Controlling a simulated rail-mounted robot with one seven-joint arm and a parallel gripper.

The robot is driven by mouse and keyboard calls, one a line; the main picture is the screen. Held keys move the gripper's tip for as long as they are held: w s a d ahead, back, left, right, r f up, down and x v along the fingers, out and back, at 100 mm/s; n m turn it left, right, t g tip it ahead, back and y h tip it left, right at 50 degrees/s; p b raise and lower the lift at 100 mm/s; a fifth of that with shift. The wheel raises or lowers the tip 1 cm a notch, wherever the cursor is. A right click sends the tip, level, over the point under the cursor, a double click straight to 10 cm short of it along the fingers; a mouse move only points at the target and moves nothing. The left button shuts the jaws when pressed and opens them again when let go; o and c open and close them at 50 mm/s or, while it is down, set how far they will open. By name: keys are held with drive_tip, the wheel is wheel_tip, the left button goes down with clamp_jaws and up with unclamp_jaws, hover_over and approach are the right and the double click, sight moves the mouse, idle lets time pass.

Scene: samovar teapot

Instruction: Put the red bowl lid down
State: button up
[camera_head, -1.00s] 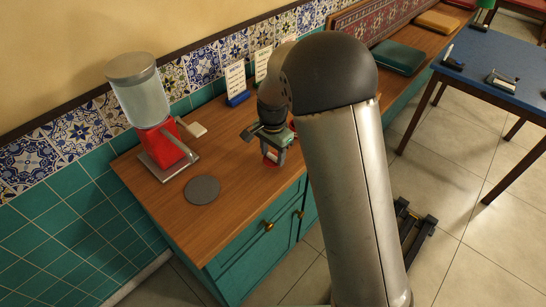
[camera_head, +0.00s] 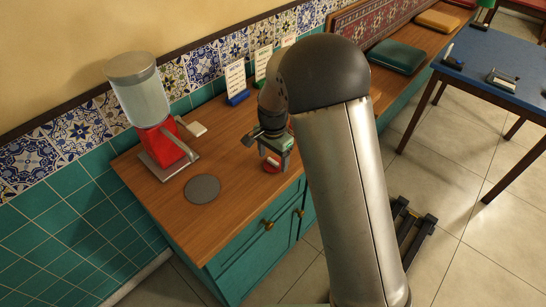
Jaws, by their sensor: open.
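The red bowl lid (camera_head: 271,168) is a small red disc on the wooden counter (camera_head: 228,208), near its front edge. My gripper (camera_head: 274,160) points down just above and around the lid's near area, with its fingers apart. Whether a finger touches the lid cannot be told at this size. The bowl itself cannot be made out; my arm hides part of the counter to the right.
A red-based dispenser with a clear tank (camera_head: 150,105) stands at the left by the tiled wall. A grey round mat (camera_head: 202,189) lies bare on the counter. Menu cards (camera_head: 236,80) stand at the back. The counter between mat and gripper is free.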

sight(273, 161)
wheel_tip(273, 161, up, 12)
drive_tip(key=s+d+n, duration=0.3)
drive_tip(key=s+d, duration=0.1)
drive_tip(key=s, duration=0.5)
drive_tip(key=s+d+n, duration=0.3)
drive_tip(key=s+d, duration=0.2)
drive_tip(key=s, duration=0.4)
drive_tip(key=s+d+n, duration=0.2)
drive_tip(key=s+d, duration=0.3)
drive_tip(key=s, duration=0.4)
drive_tip(key=shift+s+d+r+n, duration=0.15)
drive_tip(key=shift+s+r+n, duration=0.1)
drive_tip(key=shift+n, duration=0.15)
